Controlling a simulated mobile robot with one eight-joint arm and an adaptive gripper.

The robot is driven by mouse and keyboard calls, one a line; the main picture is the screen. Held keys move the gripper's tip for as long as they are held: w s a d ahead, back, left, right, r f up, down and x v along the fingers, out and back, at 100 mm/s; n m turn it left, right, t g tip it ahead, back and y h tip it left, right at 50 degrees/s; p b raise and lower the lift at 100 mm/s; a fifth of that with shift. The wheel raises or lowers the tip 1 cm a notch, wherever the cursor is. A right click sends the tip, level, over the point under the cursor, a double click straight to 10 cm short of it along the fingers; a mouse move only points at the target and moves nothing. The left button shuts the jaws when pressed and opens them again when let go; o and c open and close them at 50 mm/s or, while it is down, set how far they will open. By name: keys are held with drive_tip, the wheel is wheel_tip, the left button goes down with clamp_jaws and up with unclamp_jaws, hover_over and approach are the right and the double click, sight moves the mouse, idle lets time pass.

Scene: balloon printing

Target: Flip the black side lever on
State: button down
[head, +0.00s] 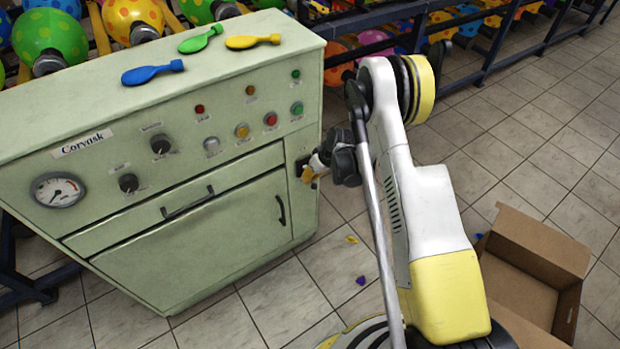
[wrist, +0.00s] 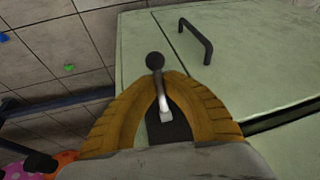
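The black side lever (wrist: 155,62) has a round black knob on a thin metal shaft, set on a dark plate on the side of the pale green machine (wrist: 260,75). In the wrist view the shaft runs between my gripper's (wrist: 160,80) two ochre fingers, and the knob shows just beyond their tips. The fingers are parted, with some of the dark plate visible between them; firm contact with the shaft does not show. In the head view my gripper (head: 308,172) is at the right side of the machine (head: 225,140), where it hides most of the lever.
Blue (head: 152,73), green (head: 200,40) and yellow (head: 252,41) flat balloons lie on the machine's top. A black handle (wrist: 196,40) sticks out near the lever. An open cardboard box (head: 540,250) stands right of my arm. Racks of inflated balloons line the back.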

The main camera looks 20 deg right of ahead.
drive_tip(key=shift+s+d+r+g+h, duration=0.15)
drive_tip(key=shift+r+g+h, duration=0.1)
drive_tip(key=shift+g, duration=0.5)
drive_tip(key=shift+s+a+r+g+h, duration=0.15)
drive_tip(key=shift+r+g, duration=0.1)
drive_tip(key=shift+g, duration=0.5)
drive_tip(key=shift+d, duration=0.1)
drive_tip(key=c, duration=1.5)
unclamp_jaws()
drive_tip(key=shift+c, duration=0.2)
drive_tip(key=v, duration=1.2)
drive_tip(key=shift+r, duration=0.1)
